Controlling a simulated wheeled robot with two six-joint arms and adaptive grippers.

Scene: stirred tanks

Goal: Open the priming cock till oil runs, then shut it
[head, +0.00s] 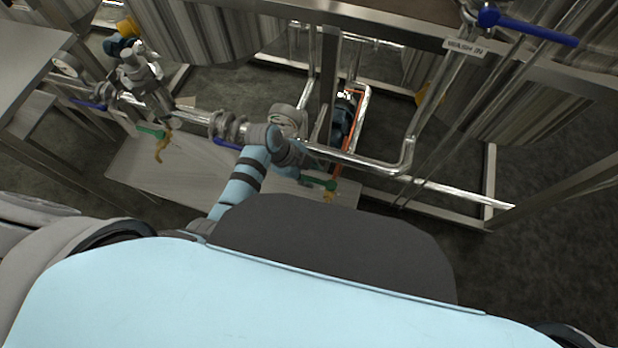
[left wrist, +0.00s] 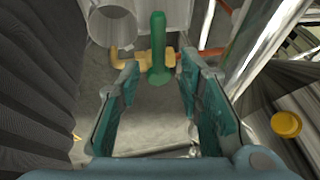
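A brass cock (left wrist: 126,55) with a green lever handle (left wrist: 157,45) is ahead of my left gripper (left wrist: 158,72) in the left wrist view. The gripper is open. Its teal-padded fingers stand apart on either side of the handle's lower end, with gaps showing on both sides. In the head view, a green-handled cock (head: 318,182) with a brass outlet (head: 328,196) is beside my left gripper, which my wrist largely hides. I see no oil running. My right gripper is not in view.
Another green-handled cock (head: 152,132) is farther left on the pipe line. Bright pipes (head: 380,163) and steel frame bars surround the work area. Blue-handled valve (head: 525,27) is at upper right, by a "WASH IN" label (head: 465,47). A yellow knob (left wrist: 286,124) is right of the fingers.

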